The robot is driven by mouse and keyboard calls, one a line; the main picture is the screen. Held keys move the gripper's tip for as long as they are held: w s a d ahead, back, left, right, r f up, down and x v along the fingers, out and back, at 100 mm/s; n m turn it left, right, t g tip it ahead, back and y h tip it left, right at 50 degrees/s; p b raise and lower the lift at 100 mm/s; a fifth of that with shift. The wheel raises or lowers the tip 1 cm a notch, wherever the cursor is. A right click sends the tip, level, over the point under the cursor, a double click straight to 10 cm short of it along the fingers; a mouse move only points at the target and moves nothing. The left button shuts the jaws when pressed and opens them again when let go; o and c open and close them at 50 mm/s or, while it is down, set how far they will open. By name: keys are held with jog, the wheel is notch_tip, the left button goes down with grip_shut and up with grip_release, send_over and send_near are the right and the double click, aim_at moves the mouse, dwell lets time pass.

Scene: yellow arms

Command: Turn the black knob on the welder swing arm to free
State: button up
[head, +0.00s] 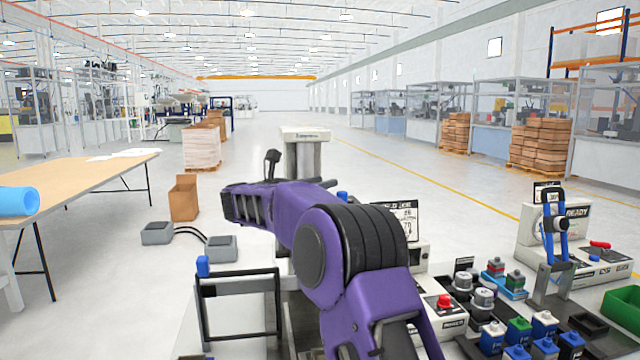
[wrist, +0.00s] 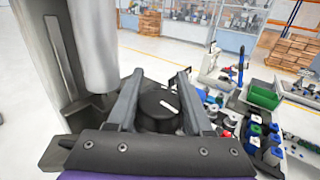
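In the wrist view the black round knob (wrist: 157,104) shows between the two fingers of my gripper (wrist: 160,76). A white pointer line on its face slants from upper left to lower right. The fingers are spread apart, one on each side of the knob, with gaps visible at the tips. I cannot tell whether either finger touches it. Beside the left finger stand a pale cylinder (wrist: 95,45) and a grey upright (wrist: 45,50). In the head view a pale column (head: 304,158) stands behind my purple arm, which hides the knob and the fingers.
At the right a bench holds a red-button box (head: 444,302), several colored blocks (head: 519,330), a blue-handled clamp (head: 556,225) and a green bin (head: 624,306). A black-framed stand (head: 238,272) is close left of my arm. A wooden table (head: 80,178) stands farther left.

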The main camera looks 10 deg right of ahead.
grip_shut()
jog(key=shift+f+b, duration=0.1)
jog(key=shift+b, duration=0.4)
jog(key=a+n+t+y+b, duration=0.1)
jog(key=n+t+y, duration=0.1)
jog(key=n+y, duration=0.2)
jog(key=a+n+t+y+b, duration=0.1)
jog(key=n+y, duration=0.3)
jog(key=y, duration=0.4)
jog(key=w+n+t+y+b, duration=0.1)
jog(key=n+t+y, duration=0.3)
jog(key=n+y, duration=0.1)
jog(key=shift+w+a+y, duration=0.1)
jog(key=shift+a+y, duration=0.3)
jog(key=shift+y, duration=0.1)
jog(key=shift+a+r+n+y, duration=0.2)
jog(key=shift+r+n+y, duration=0.1)
jog(key=shift+y, duration=0.2)
jog(key=o, duration=0.8)
grip_release()
jog(key=shift+f, duration=0.15)
